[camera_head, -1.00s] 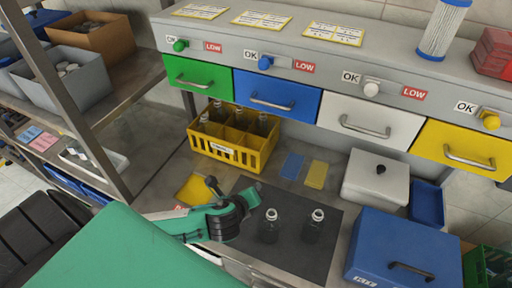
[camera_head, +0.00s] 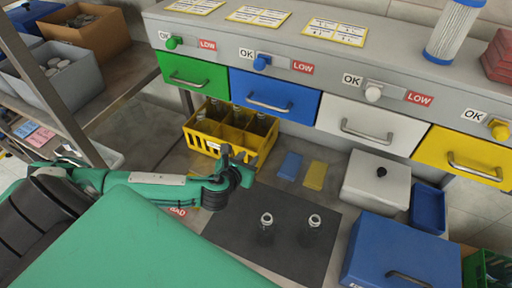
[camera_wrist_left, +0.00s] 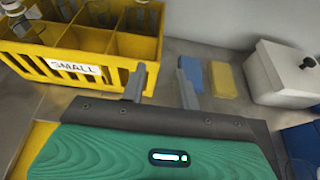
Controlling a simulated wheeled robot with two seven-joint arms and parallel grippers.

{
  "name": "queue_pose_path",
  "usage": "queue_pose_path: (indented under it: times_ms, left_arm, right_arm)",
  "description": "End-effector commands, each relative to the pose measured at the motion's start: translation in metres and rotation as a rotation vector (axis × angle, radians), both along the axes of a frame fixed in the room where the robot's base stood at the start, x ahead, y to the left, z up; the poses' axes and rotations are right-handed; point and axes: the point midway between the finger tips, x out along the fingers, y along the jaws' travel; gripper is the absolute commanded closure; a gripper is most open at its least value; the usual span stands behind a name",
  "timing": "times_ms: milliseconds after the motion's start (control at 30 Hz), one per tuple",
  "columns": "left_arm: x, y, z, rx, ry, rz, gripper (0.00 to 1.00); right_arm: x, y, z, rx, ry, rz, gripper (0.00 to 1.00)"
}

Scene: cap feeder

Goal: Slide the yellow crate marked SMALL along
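The yellow crate (camera_head: 217,149) stands on the grey worktop below the green and blue drawers. Its white SMALL label (camera_wrist_left: 76,67) reads clearly in the left wrist view. It has dividers and holds several clear bottles, with some compartments empty. My left gripper (camera_head: 231,157) is at the crate's front right corner. In the left wrist view its two fingers (camera_wrist_left: 161,85) stand apart with nothing between them. The left finger overlaps the crate's right end; I cannot tell whether it touches. My right gripper is not in view.
A blue pad (camera_head: 290,165) and a yellow pad (camera_head: 315,175) lie right of the crate. A white lidded box (camera_head: 372,190) stands beyond them. Two bottles (camera_head: 266,232) (camera_head: 313,232) stand on a dark mat (camera_head: 240,222) nearer me. Drawers (camera_head: 272,97) overhang behind.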

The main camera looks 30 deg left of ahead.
Motion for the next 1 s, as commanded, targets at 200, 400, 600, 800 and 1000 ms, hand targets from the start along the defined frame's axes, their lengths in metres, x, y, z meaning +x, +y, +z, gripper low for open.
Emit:
queue_pose_path:
  times_ms: [200,400,600,800,1000]
  left_arm:
    - [0.035,0.004,-0.010,-0.001,-0.001,0.004,0.69]
    - [0.065,0.007,-0.024,-0.002,0.000,0.003,0.69]
    - [0.092,0.010,-0.035,-0.001,-0.001,0.002,0.69]
    - [0.108,0.012,-0.044,-0.002,0.000,0.001,0.69]
    - [0.113,0.012,-0.047,-0.001,0.001,0.000,0.69]
  right_arm:
    - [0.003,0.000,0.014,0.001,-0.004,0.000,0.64]
    - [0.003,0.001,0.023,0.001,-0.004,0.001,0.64]
    - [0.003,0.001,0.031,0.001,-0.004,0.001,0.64]
    - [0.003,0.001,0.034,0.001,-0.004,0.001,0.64]
    - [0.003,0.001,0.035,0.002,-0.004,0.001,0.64]
